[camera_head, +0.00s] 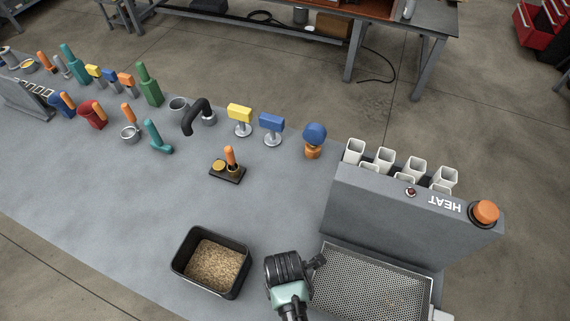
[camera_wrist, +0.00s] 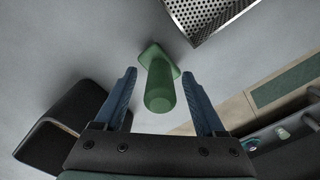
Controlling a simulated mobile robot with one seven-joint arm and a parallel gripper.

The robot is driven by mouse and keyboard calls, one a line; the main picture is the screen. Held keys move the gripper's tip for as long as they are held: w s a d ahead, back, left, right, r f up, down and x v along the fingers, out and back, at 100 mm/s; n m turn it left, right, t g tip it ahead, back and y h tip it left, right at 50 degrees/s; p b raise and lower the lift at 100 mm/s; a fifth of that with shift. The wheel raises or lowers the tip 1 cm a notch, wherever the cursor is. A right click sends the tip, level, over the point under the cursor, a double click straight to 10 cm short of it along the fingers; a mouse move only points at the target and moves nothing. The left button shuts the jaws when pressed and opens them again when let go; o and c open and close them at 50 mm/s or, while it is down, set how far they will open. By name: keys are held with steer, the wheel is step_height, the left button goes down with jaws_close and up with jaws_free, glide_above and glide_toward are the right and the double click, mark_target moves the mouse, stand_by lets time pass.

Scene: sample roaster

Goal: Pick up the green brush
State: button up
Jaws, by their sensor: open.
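The green brush (camera_wrist: 160,88) is in the wrist view, with a round handle pointing towards the camera and a flat, squarish green base at its far end. It stands on the grey table surface. My gripper (camera_wrist: 160,73) is open, with one blue finger on each side of the brush. A gap shows on both sides, so the fingers do not appear to touch it. In the head view my gripper (camera_head: 288,268) is low in the picture, between the black bin and the perforated tray. The brush cannot be made out there; my gripper seems to hide it.
The black bin of grain (camera_head: 211,262) stands left of my gripper. The perforated tray (camera_head: 370,285) and grey HEAT unit (camera_head: 400,208) are at right. Another green tool (camera_head: 149,86) stands at the back among several coloured tools. The table's middle holds a small dark stand (camera_head: 228,173).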

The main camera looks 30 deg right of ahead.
steer(key=shift+f, duration=0.1)
jaws_close()
stand_by(0.3)
